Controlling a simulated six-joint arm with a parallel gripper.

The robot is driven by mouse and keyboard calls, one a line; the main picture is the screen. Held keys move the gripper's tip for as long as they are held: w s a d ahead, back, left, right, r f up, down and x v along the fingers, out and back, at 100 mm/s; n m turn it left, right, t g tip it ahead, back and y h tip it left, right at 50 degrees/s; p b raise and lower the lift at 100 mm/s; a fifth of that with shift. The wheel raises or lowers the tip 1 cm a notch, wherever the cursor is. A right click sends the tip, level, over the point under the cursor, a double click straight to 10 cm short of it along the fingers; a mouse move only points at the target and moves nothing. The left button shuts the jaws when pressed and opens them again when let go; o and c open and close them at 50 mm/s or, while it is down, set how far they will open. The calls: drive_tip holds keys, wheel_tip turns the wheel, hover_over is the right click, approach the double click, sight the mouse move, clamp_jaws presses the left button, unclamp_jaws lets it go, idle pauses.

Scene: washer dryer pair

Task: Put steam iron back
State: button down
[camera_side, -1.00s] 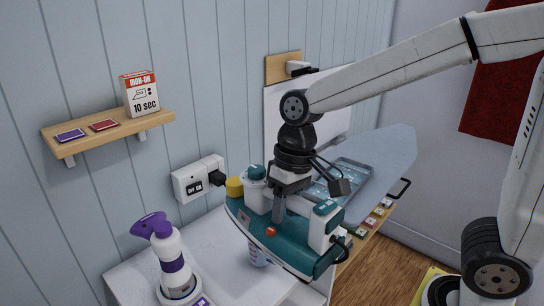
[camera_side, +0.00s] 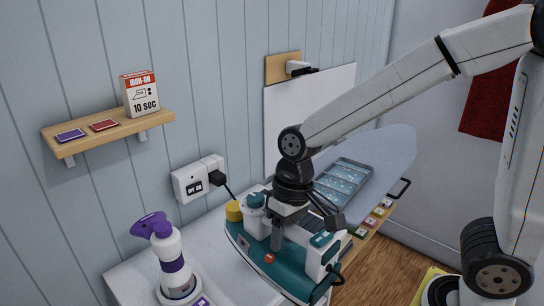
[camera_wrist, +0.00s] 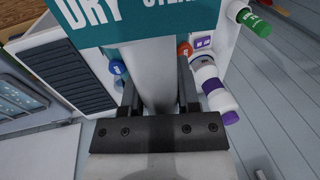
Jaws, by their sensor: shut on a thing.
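The steam iron (camera_side: 262,262), teal with white posts at both ends and an orange-red knob, hangs at the front of the white worktop in the side view. My gripper (camera_side: 279,238) is shut on the middle of the iron, on its grip bar between the posts. In the wrist view the two dark fingers (camera_wrist: 158,100) stand on either side of a grey bar, and the teal face of the iron (camera_wrist: 140,30) shows lettering, with a blue and an orange knob. The iron's underside is hidden, so I cannot tell whether it touches anything.
A white and purple spray bottle (camera_side: 172,262) stands on the worktop (camera_side: 130,275) to the left. A yellow knob (camera_side: 234,211) and wall socket (camera_side: 197,180) are behind. A blue-grey tray (camera_side: 343,182) lies on the ironing board (camera_side: 395,150). A shelf (camera_side: 110,130) is on the wall.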

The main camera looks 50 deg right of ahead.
sight(243, 237)
drive_tip(key=w+f, duration=0.1)
drive_tip(key=w, duration=0.1)
drive_tip(key=w+a+f, duration=0.1)
drive_tip(key=w, duration=0.2)
drive_tip(key=w+a+f, duration=0.1)
drive_tip(key=w, duration=0.2)
drive_tip(key=shift+w+a+f, duration=0.1)
drive_tip(key=shift+a+f, duration=0.1)
drive_tip(key=shift+f, duration=0.1)
drive_tip(key=w+a+f, duration=0.1)
drive_tip(key=w+f, duration=0.3)
drive_tip(key=f, duration=0.1)
drive_tip(key=shift+w+a+f, duration=0.15)
drive_tip(key=shift+w+f, duration=0.05)
drive_tip(key=shift+w, duration=0.1)
drive_tip(key=shift+w+f, duration=0.15)
drive_tip(key=shift+f, duration=0.8)
drive_tip(key=shift+w+f, duration=0.1)
drive_tip(key=shift+f, duration=0.9)
drive_tip(key=shift+c, duration=1.6)
unclamp_jaws()
drive_tip(key=shift+s+f, duration=0.1)
